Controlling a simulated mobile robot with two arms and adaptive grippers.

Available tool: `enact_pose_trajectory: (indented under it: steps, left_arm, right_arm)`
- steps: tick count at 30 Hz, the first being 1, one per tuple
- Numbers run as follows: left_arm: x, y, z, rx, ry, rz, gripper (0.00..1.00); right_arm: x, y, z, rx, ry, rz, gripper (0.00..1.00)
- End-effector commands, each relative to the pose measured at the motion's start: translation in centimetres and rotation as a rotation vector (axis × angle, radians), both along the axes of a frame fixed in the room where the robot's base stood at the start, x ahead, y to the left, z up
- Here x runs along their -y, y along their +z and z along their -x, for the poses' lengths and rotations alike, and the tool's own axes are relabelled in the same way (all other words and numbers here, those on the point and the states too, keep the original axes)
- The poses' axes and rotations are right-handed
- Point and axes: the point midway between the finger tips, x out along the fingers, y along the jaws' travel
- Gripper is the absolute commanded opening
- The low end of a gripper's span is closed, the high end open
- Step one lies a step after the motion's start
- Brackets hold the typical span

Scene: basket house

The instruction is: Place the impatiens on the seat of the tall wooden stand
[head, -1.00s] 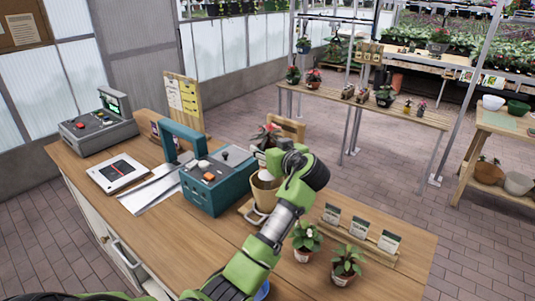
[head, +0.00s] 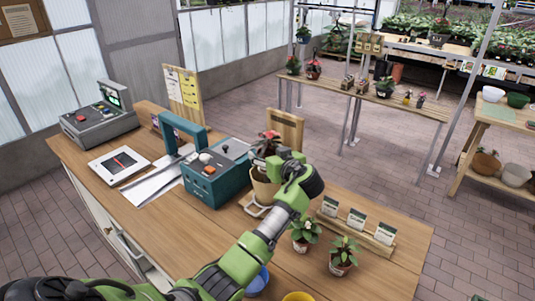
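A plant with dark and reddish leaves (head: 269,143) stands in a beige pot (head: 265,190) on the counter, right of the teal machine. I cannot tell for sure whether it is the impatiens. My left gripper (head: 270,168) is at the upper part of this pot. My own wrist covers much of the fingers, so their opening and grip are unclear. A wooden stand (head: 287,125) shows its upright back panel behind the plant; its seat is hidden. Two small green potted plants, one (head: 304,232) and another (head: 343,256), stand on the counter to the right. My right gripper is not in view.
The wooden counter (head: 385,277) also holds the teal machine (head: 217,180), a card rack (head: 356,235), a blue bowl (head: 257,281) and a yellow bowl (head: 298,297). A plant bench (head: 420,106) stands behind. Brick floor lies between bench and counter.

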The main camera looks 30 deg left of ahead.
Motion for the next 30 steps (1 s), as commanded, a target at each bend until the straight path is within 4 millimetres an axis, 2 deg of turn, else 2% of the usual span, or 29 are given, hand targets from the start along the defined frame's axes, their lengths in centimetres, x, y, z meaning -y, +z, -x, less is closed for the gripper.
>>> enact_pose_trajectory:
  steps: [13,17,24,30]
  left_arm:
    - [0.2,0.4,0.1,0.000,-0.001,0.000,0.63]
    - [1.9,0.7,1.1,0.004,-0.004,0.002,0.63]
    - [6.1,2.1,3.9,0.004,-0.004,0.004,0.63]
    - [8.6,3.3,5.7,0.002,-0.002,0.002,0.63]
  right_arm:
    - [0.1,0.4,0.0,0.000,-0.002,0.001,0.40]
    - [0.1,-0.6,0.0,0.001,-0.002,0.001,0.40]
    - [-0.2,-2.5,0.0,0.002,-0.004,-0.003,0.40]
    - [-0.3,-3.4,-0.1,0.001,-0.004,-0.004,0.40]
